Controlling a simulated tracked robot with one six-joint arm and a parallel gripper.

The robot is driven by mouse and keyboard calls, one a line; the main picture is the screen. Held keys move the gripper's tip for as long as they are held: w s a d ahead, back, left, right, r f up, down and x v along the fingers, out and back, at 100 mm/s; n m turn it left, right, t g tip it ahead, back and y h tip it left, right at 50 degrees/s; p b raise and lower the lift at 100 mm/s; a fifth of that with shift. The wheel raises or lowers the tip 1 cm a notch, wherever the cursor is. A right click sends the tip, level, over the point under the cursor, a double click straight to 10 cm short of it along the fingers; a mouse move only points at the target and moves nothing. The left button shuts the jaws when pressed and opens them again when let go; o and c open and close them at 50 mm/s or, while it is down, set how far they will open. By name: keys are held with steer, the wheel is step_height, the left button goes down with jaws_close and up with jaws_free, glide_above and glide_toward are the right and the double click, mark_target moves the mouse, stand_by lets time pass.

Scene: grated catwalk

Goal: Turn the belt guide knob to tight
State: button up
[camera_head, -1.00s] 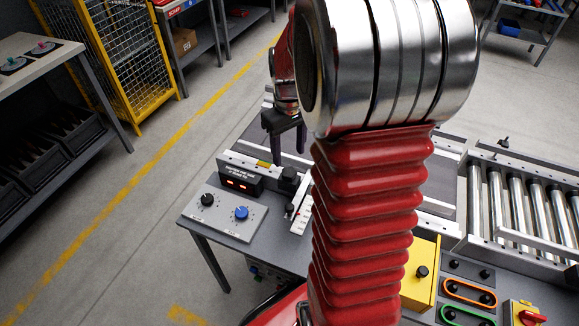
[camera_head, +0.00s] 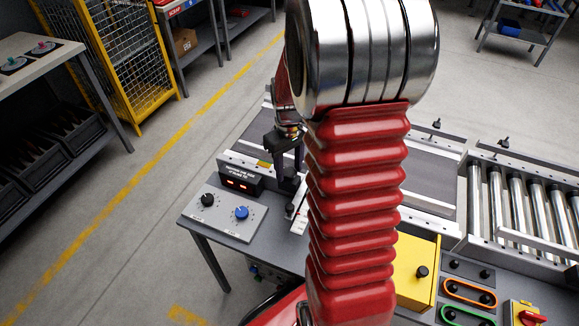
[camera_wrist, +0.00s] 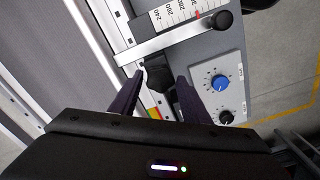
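A black knob (camera_wrist: 158,76), which looks like the belt guide knob, sits on the pale rail beside the belt. In the wrist view it lies between the fingertips of my open gripper (camera_wrist: 160,79); I cannot tell whether either finger touches it. In the head view my gripper (camera_head: 289,158) is just above the knob (camera_head: 291,184), partly covering it. A green, yellow and red strip (camera_wrist: 154,113) lies beside the knob. No tight marking is readable.
A grey panel (camera_head: 225,221) with a black dial (camera_head: 207,200) and a blue dial (camera_head: 241,213) stands close by. A display box (camera_head: 240,181) and a ruler with a small black handle (camera_wrist: 217,20) are near the knob. Rollers (camera_head: 515,205) are at right.

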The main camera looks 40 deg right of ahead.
steer(key=c, duration=0.8)
steer(key=shift+o, duration=0.2)
steer(key=shift+m, duration=0.5)
steer(key=m, duration=1.6)
steer(key=shift+m, duration=0.4)
steer(key=o, duration=1.1)
steer(key=shift+c, duration=0.2)
